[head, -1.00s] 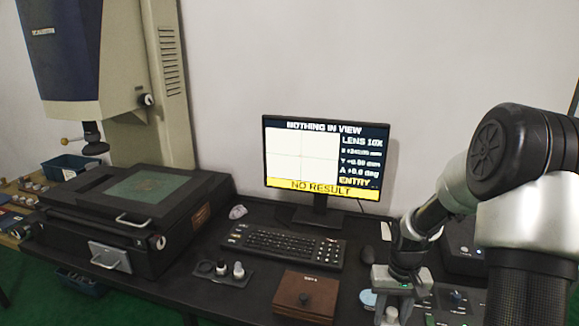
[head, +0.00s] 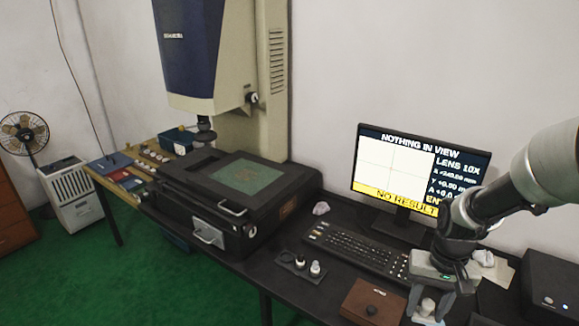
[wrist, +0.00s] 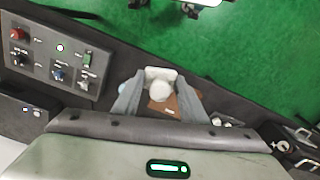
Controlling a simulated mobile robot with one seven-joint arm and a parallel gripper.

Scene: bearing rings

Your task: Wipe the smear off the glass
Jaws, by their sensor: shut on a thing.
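The glass (head: 247,173) is a green-tinted pane set in the top of the black stage of the measuring machine, left of the monitor in the head view. A smear cannot be clearly made out on it at this size. My gripper (head: 430,299) is at the lower right, far from the glass and above the desk near the brown box. It is shut on a small white thing with a rounded knob (wrist: 160,91), which shows between the fingers in the wrist view. The held thing's underside is hidden.
The machine's blue column head (head: 190,55) overhangs the stage's back. A control panel (wrist: 62,62) shows in the wrist view.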

